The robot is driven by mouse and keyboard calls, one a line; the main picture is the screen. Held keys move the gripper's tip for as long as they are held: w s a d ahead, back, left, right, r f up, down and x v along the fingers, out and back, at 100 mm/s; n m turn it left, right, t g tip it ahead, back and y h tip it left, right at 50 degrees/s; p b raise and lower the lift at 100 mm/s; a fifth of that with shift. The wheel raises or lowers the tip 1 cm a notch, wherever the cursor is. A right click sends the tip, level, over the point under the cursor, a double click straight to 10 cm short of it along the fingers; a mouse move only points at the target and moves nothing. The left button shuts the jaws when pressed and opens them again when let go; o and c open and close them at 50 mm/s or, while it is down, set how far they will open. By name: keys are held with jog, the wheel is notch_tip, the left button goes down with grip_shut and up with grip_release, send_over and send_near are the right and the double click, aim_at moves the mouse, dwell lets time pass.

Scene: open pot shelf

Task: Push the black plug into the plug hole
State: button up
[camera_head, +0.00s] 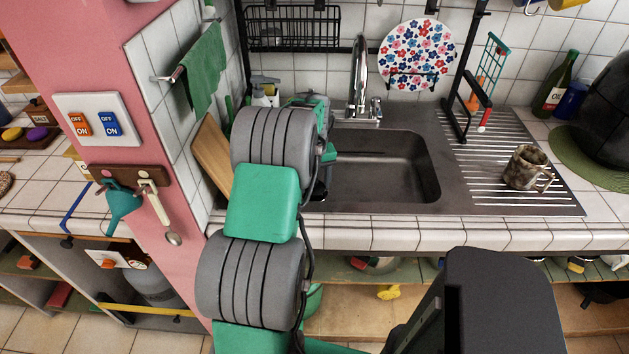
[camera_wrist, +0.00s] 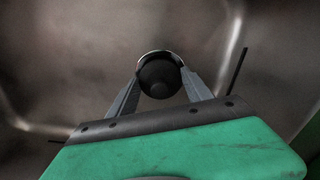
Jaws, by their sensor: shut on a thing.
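In the wrist view my gripper (camera_wrist: 161,82) is shut on the round black plug (camera_wrist: 160,79), with one grey finger at each side. A thin bright rim of the plug hole (camera_wrist: 158,53) shows as an arc just beyond the plug's upper edge. The plug overlaps most of the hole; I cannot tell whether it touches the rim or hangs above it. The brown-grey metal sink (camera_head: 385,172) is in the middle of the head view, and its floor fills the wrist view. In the head view my arm hides the sink's left part, the plug and the hole.
The chrome tap (camera_head: 359,75) stands behind the sink. A patterned mug (camera_head: 522,167) stands on the ribbed drainer at the right. A wooden board (camera_head: 211,157) leans at the left wall, close to my arm. The sink's right half is empty.

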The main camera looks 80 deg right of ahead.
jog(key=shift+f, duration=0.6)
jog(key=shift+f, duration=0.1)
jog(key=o, duration=1.4)
jog(key=shift+o, duration=0.2)
notch_tip(320, 180, up, 8)
jog(key=shift+b, duration=0.45)
